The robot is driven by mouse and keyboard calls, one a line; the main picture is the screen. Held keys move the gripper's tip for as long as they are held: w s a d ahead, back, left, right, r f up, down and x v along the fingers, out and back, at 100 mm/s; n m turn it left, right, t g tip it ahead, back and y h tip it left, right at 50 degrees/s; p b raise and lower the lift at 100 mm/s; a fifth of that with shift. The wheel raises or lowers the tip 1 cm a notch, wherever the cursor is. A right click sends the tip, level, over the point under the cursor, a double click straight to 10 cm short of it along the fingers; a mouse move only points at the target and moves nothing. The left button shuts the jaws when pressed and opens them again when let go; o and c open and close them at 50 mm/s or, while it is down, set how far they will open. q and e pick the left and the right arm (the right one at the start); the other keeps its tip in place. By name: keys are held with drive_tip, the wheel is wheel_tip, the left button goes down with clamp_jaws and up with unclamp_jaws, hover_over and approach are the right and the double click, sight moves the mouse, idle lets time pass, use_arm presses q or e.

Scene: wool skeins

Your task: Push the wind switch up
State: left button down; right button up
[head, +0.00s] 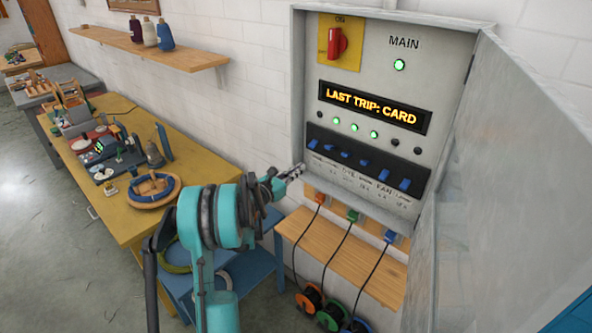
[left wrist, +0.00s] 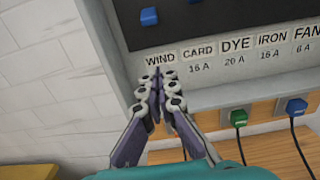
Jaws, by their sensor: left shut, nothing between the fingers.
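The wind switch (head: 313,144) is the leftmost blue toggle on the black strip of the open grey panel. It appears to sit low, and the lamp above it is dark. In the left wrist view the wind switch (left wrist: 149,16) is above the WIND label (left wrist: 160,60). My left gripper (head: 299,168) is shut and empty just below the strip's left end. In the left wrist view its fingertips (left wrist: 161,78) are just under the WIND label, below the switch and apart from it. My right gripper is not in view.
More blue toggles (head: 364,162) continue rightward; three lamps are green. The display (head: 374,107) reads "LAST TRIP: CARD". The panel's open door (head: 490,180) stands at right. Plugs with black cords hang below, over a wooden shelf (head: 345,255). A yellow table (head: 115,205) is at left.

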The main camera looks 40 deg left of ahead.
sight(317, 148)
use_arm(q)
drive_tip(key=w, duration=0.6)
drive_tip(key=shift+d+b, duration=0.3)
drive_tip(key=shift+s+r, duration=0.2)
drive_tip(key=shift+r, duration=0.75)
drive_tip(key=shift+s+r, duration=0.2)
drive_tip(key=shift+r, duration=0.75)
drive_tip(key=shift+w, duration=0.1)
drive_tip(key=shift+r, duration=0.1)
